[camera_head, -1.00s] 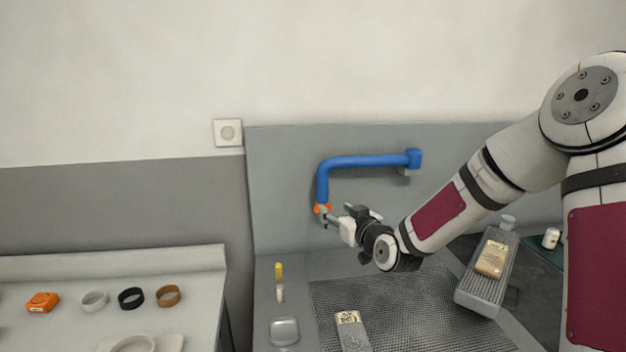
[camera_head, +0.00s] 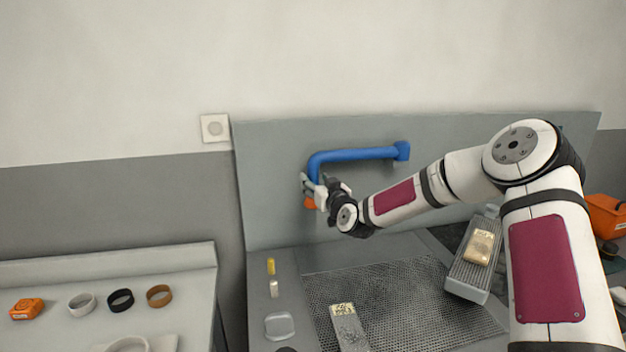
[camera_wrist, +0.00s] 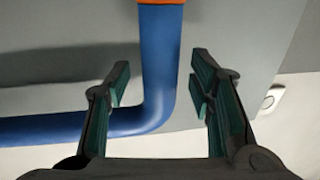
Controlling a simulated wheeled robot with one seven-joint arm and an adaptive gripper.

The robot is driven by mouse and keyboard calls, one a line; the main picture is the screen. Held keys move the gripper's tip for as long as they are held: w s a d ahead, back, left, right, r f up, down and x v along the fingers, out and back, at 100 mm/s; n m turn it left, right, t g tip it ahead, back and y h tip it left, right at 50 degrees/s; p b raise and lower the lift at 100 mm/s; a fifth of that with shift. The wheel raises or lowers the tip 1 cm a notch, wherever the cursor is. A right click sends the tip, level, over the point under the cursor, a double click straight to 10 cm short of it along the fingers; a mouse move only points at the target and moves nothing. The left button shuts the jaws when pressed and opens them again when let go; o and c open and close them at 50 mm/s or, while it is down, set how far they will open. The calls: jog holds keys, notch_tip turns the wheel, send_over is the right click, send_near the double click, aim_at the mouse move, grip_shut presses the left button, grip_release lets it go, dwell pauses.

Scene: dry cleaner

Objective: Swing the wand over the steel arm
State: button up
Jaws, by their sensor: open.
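The blue wand (camera_head: 355,155) is a bent pipe on the grey back panel. Its long part runs level from a mount at the right, and its left end bends down to an orange tip (camera_head: 309,203). My gripper (camera_head: 308,186) is at the downward part, above the orange tip. In the wrist view my gripper (camera_wrist: 163,85) is open, with one finger on each side of the blue wand (camera_wrist: 158,60) and gaps between. The orange part (camera_wrist: 160,2) shows at the top edge there. I cannot single out the steel arm.
Below is a perforated board (camera_head: 400,300) with a metal piece (camera_head: 347,325) lying on it. A ribbed grey block (camera_head: 466,272) carries a gold label at the right. A left counter (camera_head: 190,290) holds several rings and an orange box (camera_head: 26,308). A wall switch (camera_head: 215,128) is at upper left.

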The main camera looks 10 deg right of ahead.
jog(key=shift+w+a, duration=0.2)
jog(key=shift+w, duration=1)
jog(key=shift+c, duration=0.6)
jog(key=shift+s, duration=0.1)
grip_shut()
